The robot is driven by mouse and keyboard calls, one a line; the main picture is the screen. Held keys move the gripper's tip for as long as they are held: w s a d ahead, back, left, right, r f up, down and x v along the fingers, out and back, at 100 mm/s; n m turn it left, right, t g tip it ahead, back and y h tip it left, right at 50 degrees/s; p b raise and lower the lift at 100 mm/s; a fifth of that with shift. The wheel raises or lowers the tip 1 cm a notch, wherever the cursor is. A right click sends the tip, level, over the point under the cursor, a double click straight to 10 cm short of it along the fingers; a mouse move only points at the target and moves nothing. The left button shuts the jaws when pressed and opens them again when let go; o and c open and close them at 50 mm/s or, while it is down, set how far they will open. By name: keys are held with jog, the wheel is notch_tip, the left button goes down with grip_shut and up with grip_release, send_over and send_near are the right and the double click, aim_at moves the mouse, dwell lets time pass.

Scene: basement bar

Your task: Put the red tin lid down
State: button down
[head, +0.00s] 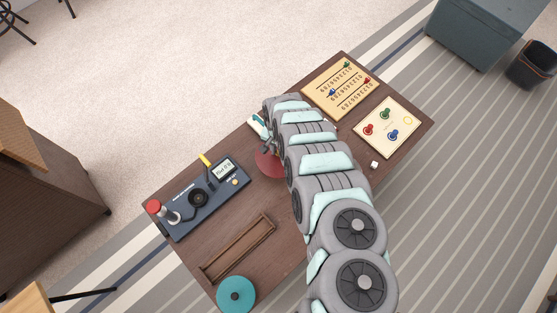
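The red tin lid (267,165) shows as a dark red disc near the middle of the brown table, partly hidden behind my arm. My gripper (266,147) is at the lid's upper edge in the picture, mostly covered by my own arm links. I cannot tell whether its fingers are open or shut on the lid. I also cannot tell whether the lid is on the table or held above it.
The table (190,262) also holds a dark control box (182,222) with a red knob, an empty wooden rack (238,250) and a teal disc (250,284). A number board (325,84), a board with coloured pieces (390,112) and a small white die (374,165) lie on the right.

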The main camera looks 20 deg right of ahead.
aim_at(278, 159)
notch_tip(278, 159, down, 5)
jog(key=shift+w+f+b, duration=0.1)
jog(key=shift+w+b, duration=0.05)
jog(key=shift+b, duration=0.95)
notch_tip(278, 159, down, 3)
jog(key=shift+b, duration=1.15)
jog(key=c, duration=1.2)
grip_release()
jog(key=shift+c, duration=0.2)
notch_tip(278, 159, up, 12)
jog(key=p, duration=0.6)
jog(key=shift+r, duration=0.2)
